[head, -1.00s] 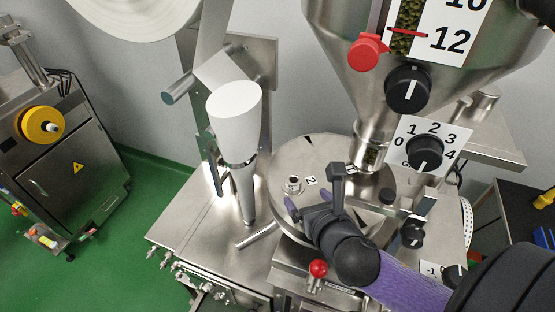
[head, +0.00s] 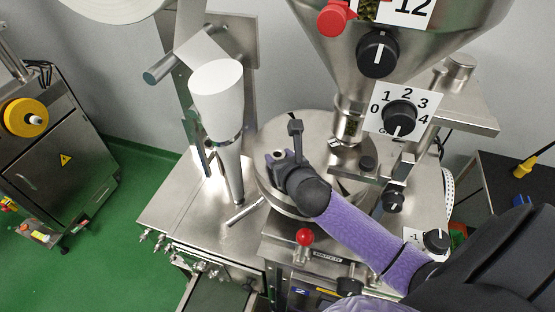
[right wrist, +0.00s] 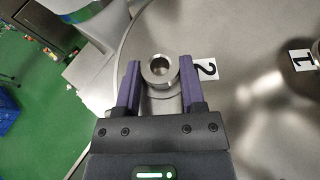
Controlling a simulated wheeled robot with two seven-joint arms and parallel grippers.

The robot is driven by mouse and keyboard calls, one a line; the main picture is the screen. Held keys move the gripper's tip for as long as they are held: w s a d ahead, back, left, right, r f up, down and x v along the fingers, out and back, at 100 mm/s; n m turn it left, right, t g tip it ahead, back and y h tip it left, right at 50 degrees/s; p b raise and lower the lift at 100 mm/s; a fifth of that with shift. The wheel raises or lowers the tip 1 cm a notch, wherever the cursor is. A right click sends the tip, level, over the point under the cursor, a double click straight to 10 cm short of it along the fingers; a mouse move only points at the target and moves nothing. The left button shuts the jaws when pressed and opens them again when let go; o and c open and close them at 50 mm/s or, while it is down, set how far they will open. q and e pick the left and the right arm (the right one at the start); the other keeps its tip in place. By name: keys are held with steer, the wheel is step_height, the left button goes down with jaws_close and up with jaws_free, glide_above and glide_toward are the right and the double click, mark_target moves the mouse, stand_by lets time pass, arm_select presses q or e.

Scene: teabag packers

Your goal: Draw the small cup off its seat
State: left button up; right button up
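The small cup (head: 279,154) is a short metal ring-shaped cup on the round steel turntable (head: 325,125), beside the label 2. In the right wrist view the cup (right wrist: 160,70) stands between the tips of the two purple fingers, its dark opening facing the camera. My right gripper (right wrist: 160,78) has one finger on each side of the cup, very close to its wall. I cannot tell whether the fingers press on it. In the head view my right gripper (head: 281,161) reaches over the turntable from the right. The seat under the cup is hidden. My left gripper is out of view.
The steel hopper (head: 400,30) and its outlet stand behind and right of the cup. A white forming funnel (head: 218,90) rises to the left. A red knob (head: 304,237) stands in front.

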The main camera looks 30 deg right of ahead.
steer(key=shift+d, duration=0.1)
jaws_close()
step_height(320, 180, up, 10)
steer(key=shift+f+p, duration=0.2)
steer(key=shift+p, duration=0.85)
steer(key=shift+r+p, duration=0.25)
steer(key=shift+p, duration=0.05)
